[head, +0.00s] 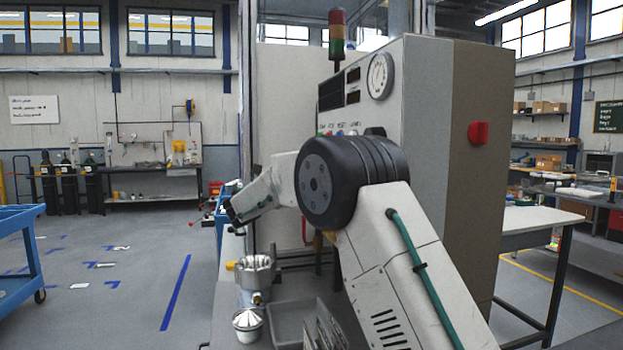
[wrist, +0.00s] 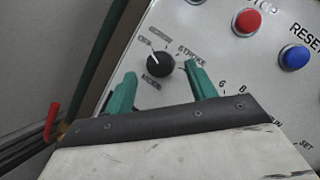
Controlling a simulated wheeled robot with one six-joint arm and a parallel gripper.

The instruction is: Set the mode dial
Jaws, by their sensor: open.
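The mode dial (wrist: 160,64) is a round black knob with a white pointer line, on a light panel, in the wrist view. Its pointer aims up and left, towards a small label that I cannot read clearly. "STROKE" is printed to its upper right and "MODE" below it. My gripper (wrist: 160,70) is open, its two teal fingers apart, one at the lower left of the dial and one at its right. I cannot tell how far the fingertips are from the panel.
A red button (wrist: 247,22) and a blue button (wrist: 294,57) marked RESET sit right of the dial. More printed labels lie below them. A metal housing (head: 256,272) and a grey tray (head: 288,325) are on the bench below my arm.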

